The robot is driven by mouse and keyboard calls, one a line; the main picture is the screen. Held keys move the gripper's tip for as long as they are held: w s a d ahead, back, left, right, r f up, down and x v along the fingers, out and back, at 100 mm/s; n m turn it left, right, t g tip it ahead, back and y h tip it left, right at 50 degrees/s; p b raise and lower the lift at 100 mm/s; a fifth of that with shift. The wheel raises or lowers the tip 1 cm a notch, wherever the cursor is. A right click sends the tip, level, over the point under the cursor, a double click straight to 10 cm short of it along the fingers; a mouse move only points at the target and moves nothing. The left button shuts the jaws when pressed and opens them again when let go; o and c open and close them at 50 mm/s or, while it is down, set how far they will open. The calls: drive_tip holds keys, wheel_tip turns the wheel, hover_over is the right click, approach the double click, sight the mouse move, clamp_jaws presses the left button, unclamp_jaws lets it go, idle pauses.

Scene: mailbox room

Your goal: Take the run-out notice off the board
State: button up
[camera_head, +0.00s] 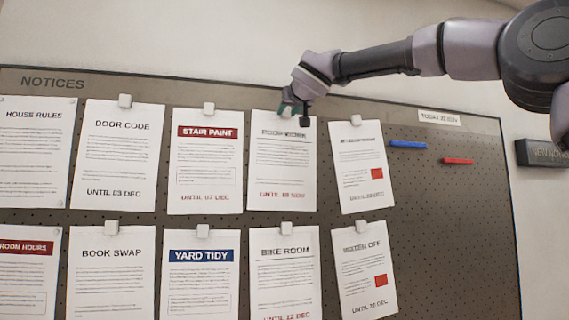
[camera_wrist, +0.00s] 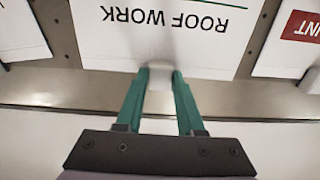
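The roof work notice (camera_head: 281,165) is a white sheet in the upper row of the board (camera_head: 428,200). Its red line at the bottom reads as a November date, blurred. My gripper (camera_head: 293,106) is at its top edge, covering its clip in the head view. In the wrist view, the notice (camera_wrist: 165,35) shows upside down. The green fingers (camera_wrist: 161,80) stand on both sides of its white clip (camera_wrist: 160,78), with no clear gap, so they look shut on it. The notice still hangs against the board.
Stair paint notice (camera_head: 207,165) hangs to the left, and a tilted notice with a red square (camera_head: 360,170) to the right. Bike room notice (camera_head: 285,275) hangs below. A small date label (camera_head: 439,117), blue marker (camera_head: 408,144) and red marker (camera_head: 457,161) are at the right.

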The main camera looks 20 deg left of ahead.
drive_tip(key=shift+s, duration=0.1)
clamp_jaws()
drive_tip(key=shift+v, duration=1.3)
drive_tip(key=shift+s+d, duration=0.1)
drive_tip(key=v, duration=0.7)
